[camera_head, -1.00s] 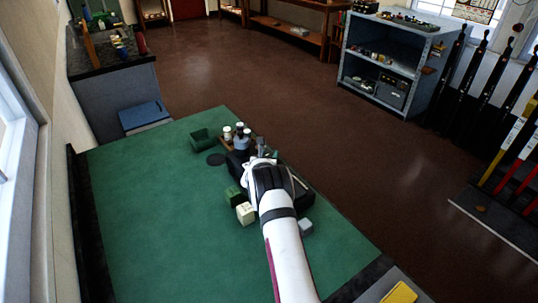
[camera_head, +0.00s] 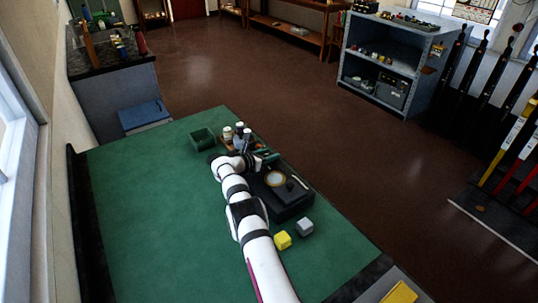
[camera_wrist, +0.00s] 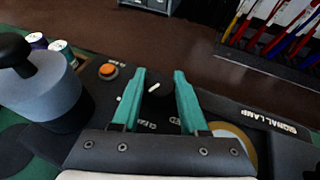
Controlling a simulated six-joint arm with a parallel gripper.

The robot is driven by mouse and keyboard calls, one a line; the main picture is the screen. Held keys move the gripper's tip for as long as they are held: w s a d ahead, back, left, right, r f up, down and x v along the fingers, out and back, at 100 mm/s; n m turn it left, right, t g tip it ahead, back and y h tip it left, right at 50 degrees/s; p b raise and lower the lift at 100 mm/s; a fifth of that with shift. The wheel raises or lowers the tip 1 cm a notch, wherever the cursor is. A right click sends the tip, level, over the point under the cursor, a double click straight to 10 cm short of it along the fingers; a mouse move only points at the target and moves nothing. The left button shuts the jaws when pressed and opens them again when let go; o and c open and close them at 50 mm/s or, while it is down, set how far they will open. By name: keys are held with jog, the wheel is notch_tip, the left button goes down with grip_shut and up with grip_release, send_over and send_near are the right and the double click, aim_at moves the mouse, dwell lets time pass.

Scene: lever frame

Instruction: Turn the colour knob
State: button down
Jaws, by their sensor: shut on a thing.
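The black colour knob (camera_wrist: 154,88), with a white mark on top, shows in the wrist view between the teal fingers of my gripper (camera_wrist: 158,80). The fingers stand on either side of it, and my gripper is shut on it. The knob is on the black signal lamp box (camera_head: 290,202), which has a round pale lamp face. In the head view my gripper (camera_head: 268,157) is at the far end of this box; the knob cannot be made out there. An orange button (camera_wrist: 108,71) lies left of the knob in the wrist view.
A grey cylinder with a black handle (camera_wrist: 42,88) stands close left in the wrist view. A green open box (camera_head: 203,140) and small bottles (camera_head: 240,133) stand beyond my gripper. A yellow cube (camera_head: 282,240) and grey cube (camera_head: 304,227) lie nearer. The green table's left is clear.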

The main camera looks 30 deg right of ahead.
jog(key=shift+d+r, duration=0.1)
dwell(0.6)
jog(key=shift+c, duration=2.2)
grip_release()
jog(key=v, duration=1.5)
jog(key=shift+w+a+m, duration=0.15)
jog(key=shift+a+m, duration=0.15)
jog(key=shift+a, duration=0.25)
